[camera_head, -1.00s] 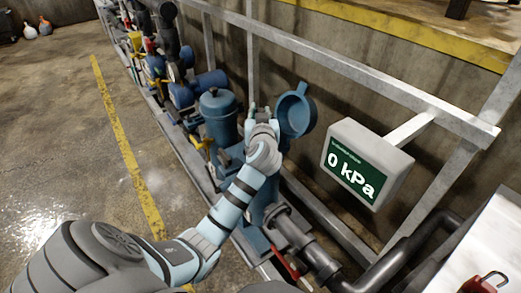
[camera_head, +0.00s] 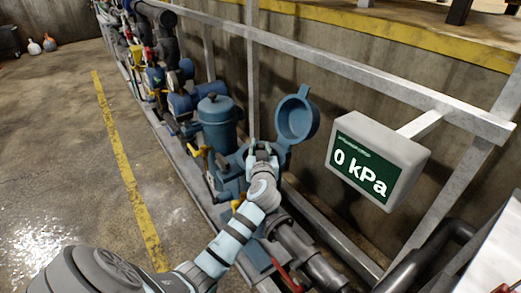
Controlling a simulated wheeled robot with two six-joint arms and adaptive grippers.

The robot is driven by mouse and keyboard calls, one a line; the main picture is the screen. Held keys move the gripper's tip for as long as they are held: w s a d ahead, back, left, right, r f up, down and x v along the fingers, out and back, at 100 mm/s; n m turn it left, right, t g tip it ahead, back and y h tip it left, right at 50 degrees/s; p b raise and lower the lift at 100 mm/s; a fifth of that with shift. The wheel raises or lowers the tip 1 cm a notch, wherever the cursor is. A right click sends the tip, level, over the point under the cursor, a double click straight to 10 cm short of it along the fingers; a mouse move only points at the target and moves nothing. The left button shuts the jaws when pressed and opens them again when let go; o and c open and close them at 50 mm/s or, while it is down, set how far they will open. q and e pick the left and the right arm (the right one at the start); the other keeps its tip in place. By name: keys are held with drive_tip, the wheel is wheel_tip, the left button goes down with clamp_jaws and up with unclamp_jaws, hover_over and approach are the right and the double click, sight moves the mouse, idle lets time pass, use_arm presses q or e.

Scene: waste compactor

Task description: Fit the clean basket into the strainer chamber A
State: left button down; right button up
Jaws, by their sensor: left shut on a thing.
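A blue strainer chamber (camera_head: 231,174) stands in the pipe line with its round lid (camera_head: 297,118) swung open and upright. Which letter it carries cannot be read. My left gripper (camera_head: 262,150) is at the chamber's top, just left of and below the open lid. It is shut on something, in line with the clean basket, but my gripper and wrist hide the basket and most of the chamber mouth. Whether the basket is inside the chamber cannot be seen. My right gripper is not in view.
A second blue strainer chamber (camera_head: 217,124) with its lid closed stands just behind. A gauge display (camera_head: 375,165) reading 0 kPa hangs at the right. A grey rail (camera_head: 350,75) runs above the pipes. A red handle (camera_head: 287,279) is in front.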

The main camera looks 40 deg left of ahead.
use_arm(q)
drive_tip(key=c, duration=1.4)
unclamp_jaws()
drive_tip(key=shift+o, duration=0.2)
drive_tip(key=shift+r, duration=0.15)
drive_tip(key=p+v, duration=0.4)
drive_tip(key=v, duration=0.8)
drive_tip(key=shift+p, duration=0.3)
